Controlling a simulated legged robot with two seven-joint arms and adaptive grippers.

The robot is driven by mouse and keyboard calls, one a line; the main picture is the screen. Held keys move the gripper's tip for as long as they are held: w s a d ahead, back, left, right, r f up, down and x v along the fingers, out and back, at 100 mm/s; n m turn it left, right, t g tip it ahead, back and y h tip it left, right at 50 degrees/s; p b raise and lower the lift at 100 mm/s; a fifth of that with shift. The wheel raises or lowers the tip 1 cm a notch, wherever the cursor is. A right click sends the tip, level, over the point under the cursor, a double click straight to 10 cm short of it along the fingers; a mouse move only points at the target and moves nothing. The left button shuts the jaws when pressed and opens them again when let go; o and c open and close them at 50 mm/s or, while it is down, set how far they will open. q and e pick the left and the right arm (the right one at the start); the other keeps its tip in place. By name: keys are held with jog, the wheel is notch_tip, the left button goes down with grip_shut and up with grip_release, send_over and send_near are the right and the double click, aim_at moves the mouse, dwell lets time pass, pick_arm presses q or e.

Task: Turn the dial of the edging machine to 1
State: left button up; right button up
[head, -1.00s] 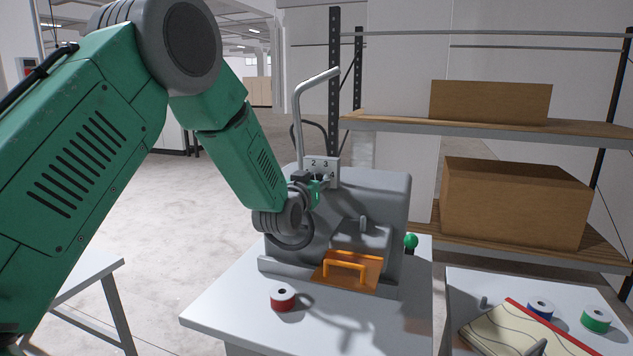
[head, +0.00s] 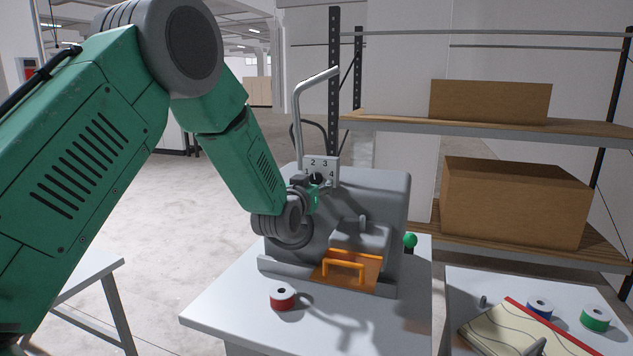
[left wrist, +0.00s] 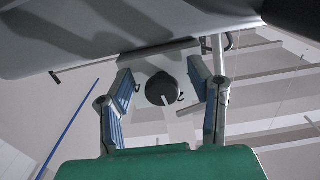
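The edging machine (head: 385,190) is a grey housing on a white table. A pale plate (head: 321,163) with the numbers 1 to 4 stands at its top left. The dark dial (head: 317,178) is in front of the plate and partly hidden by my left gripper (head: 314,188). In the left wrist view the round black dial (left wrist: 161,89) sits between the two fingers of my left gripper (left wrist: 161,74), with a gap on each side. The fingers are open. I cannot tell which number the dial points to. My right gripper is not in view.
An orange handled plate (head: 347,270) is at the machine's front. A red spool (head: 283,297) stands on the white table (head: 235,310). A green knob (head: 410,241) is at the machine's right. A side table holds fabric (head: 500,333) and blue and green spools. Shelves with boxes stand behind.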

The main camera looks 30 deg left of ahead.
pick_arm(q)
jog(key=shift+r, duration=0.35)
jog(key=v, duration=1.1)
jog(key=shift+s+f, duration=0.15)
jog(key=shift+s, duration=0.2)
jog(key=shift+d, duration=0.1)
